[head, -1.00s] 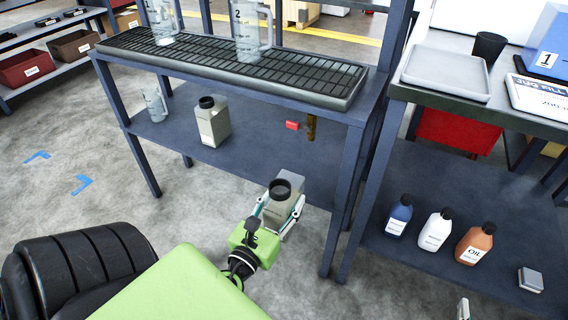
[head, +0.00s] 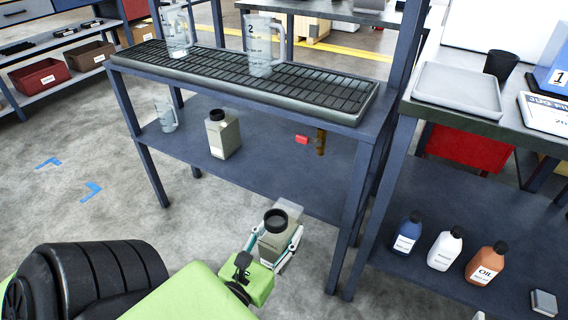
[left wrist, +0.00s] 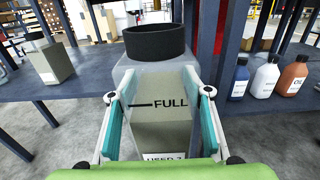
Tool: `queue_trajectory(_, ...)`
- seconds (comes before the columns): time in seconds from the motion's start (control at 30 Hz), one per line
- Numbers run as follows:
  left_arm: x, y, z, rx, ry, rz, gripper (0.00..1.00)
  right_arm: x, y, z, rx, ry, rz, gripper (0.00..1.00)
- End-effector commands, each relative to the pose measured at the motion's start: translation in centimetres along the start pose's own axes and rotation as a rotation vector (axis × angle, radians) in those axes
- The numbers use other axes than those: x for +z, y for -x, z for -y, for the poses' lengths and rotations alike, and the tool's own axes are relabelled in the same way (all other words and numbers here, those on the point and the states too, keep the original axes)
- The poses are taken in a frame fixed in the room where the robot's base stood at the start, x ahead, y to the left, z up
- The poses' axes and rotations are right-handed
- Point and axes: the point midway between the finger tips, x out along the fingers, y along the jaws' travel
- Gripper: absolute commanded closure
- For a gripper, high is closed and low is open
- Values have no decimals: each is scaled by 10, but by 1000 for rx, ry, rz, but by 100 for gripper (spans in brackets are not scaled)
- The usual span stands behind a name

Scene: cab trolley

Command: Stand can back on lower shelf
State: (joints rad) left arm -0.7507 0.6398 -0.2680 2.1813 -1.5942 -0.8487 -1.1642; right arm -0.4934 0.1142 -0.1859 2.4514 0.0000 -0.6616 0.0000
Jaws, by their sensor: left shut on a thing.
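My left gripper (head: 276,235) is shut on a grey-beige can (head: 272,248) with a black cap, its fingers on either side. The can is upright or nearly so, in front of the front edge of the lower shelf (head: 265,175). In the left wrist view the held can (left wrist: 160,105) shows a FULL mark and part of a lower label; its base is hidden. A similar capped can (head: 223,137) stands on the lower shelf, also seen in the left wrist view (left wrist: 51,62). My right gripper is not in view.
A clear jug (head: 165,115) stands at the shelf's left. A red block (head: 302,139) and a brown hanging piece (head: 321,142) are near its back right. The grated top (head: 215,62) overhangs it; a front leg (head: 350,225) stands right of the can. Bottles (head: 445,250) stand on the right shelf.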

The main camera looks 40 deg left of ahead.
Motion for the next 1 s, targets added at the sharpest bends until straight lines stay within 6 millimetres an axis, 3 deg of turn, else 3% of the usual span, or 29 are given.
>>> queue_trajectory(1.0,2,56,0,0,0,4,93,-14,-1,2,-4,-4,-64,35)
